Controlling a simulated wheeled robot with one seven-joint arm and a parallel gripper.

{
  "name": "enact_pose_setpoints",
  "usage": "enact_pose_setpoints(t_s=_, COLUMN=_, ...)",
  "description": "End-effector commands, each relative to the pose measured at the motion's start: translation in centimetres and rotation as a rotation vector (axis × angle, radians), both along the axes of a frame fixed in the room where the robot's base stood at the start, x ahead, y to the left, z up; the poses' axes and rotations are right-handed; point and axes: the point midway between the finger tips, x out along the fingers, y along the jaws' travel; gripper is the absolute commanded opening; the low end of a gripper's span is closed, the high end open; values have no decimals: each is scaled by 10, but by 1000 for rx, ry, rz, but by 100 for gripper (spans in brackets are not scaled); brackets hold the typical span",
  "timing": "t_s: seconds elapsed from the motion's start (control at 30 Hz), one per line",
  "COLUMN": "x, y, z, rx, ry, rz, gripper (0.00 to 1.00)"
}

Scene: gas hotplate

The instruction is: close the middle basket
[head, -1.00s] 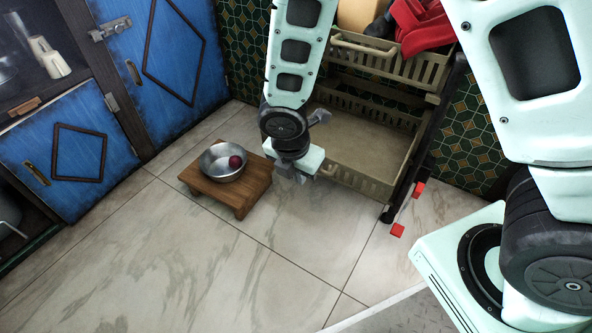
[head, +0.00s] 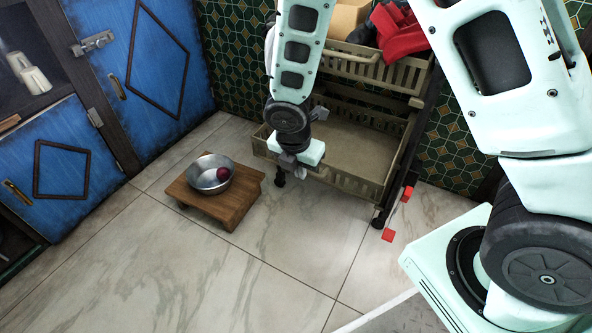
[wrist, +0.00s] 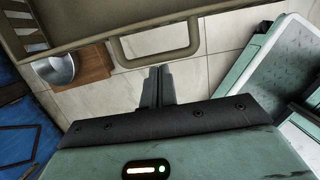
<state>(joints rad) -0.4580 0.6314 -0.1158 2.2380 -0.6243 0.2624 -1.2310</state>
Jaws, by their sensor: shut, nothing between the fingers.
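The middle basket (head: 352,186) is a beige slatted basket below the top one, pulled out toward me and empty inside. In the wrist view its rim (wrist: 75,38) and loop handle (wrist: 190,50) cross the upper part. My gripper (head: 287,166) is in front of the basket's front side and hides part of it in the head view. In the wrist view the gripper fingers (wrist: 158,72) are together and empty, with their tips just short of the handle. I cannot tell whether they touch the basket.
The top basket (head: 394,78) holds a box and red cloth (head: 402,32). A low wooden stool (head: 238,203) with a metal bowl (head: 204,187) and a dark red ball (head: 223,174) stands left of the basket. The front floor is clear.

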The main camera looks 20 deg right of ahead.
Motion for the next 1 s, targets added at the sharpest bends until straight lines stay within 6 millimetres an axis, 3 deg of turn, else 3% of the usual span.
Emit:
enact_pose_setpoints(t_s=0.3, x=46, y=-67, z=8, rx=-3, ry=2, rz=-9, gripper=0)
enact_pose_setpoints(t_s=0.5, x=70, y=-100, z=7, rx=-3, ry=1, rz=-8, gripper=0)
enact_pose_setpoints(t_s=0.73, x=84, y=-117, z=3, rx=-2, ry=-1, rz=-3, gripper=0)
enact_pose_setpoints(t_s=1.0, x=86, y=-119, z=0, rx=-2, ry=-1, rz=-1, gripper=0)
